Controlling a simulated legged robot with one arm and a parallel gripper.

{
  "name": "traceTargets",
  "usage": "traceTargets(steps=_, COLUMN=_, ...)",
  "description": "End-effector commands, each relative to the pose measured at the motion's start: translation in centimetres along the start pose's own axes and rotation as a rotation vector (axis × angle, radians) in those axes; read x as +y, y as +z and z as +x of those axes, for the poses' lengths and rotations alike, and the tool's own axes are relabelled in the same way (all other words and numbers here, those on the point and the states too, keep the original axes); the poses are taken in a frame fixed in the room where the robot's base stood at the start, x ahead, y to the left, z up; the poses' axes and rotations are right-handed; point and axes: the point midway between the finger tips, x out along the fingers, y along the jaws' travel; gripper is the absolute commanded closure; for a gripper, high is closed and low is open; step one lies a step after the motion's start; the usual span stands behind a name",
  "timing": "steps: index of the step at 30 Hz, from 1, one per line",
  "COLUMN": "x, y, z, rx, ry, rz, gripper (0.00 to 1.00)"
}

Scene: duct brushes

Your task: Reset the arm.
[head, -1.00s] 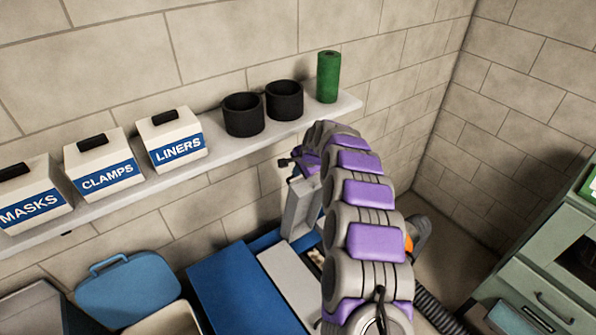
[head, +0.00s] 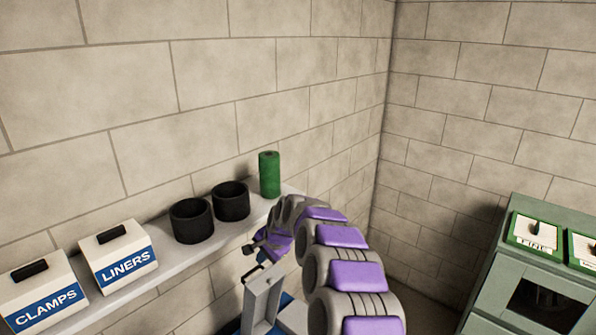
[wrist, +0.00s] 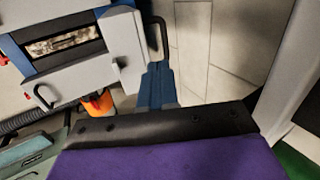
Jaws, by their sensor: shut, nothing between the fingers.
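My arm, in purple and grey segments, reaches up from the bottom of the head view and bends over toward the left wall. My gripper (head: 262,246) is at its far end, partly hidden behind the arm links, in front of the shelf (head: 172,262) and above an upright grey panel (head: 262,302). It is shut and empty. In the wrist view, a purple part with a black edge, likely my gripper (wrist: 165,128), fills the bottom. Beyond it is a grey unit (wrist: 85,70) with a dark handle and a window.
The shelf carries a CLAMPS box (head: 45,292), a LINERS box (head: 118,257), two black cups (head: 191,221) (head: 231,202) and a green roll (head: 269,175). A green cabinet (head: 535,262) with green-edged boxes stands right. An orange part (wrist: 97,103) shows below the grey unit.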

Motion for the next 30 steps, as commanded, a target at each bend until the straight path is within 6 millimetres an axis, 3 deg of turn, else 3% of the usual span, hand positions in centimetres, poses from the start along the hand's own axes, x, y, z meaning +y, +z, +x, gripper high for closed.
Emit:
traceTargets(steps=8, x=4.4, y=3.6, z=-5.7, rx=-0.066, ry=0.050, rz=-0.143, gripper=1.00)
traceTargets(steps=14, x=9.3, y=6.5, z=-10.0, rx=-0.109, ry=0.108, rz=-0.263, gripper=1.00)
traceTargets(steps=23, x=18.8, y=10.8, z=-15.9, rx=-0.149, ry=0.212, rz=-0.421, gripper=1.00)
traceTargets(steps=30, x=27.8, y=14.7, z=-19.2, rx=-0.183, ry=0.321, rz=-0.513, gripper=1.00)
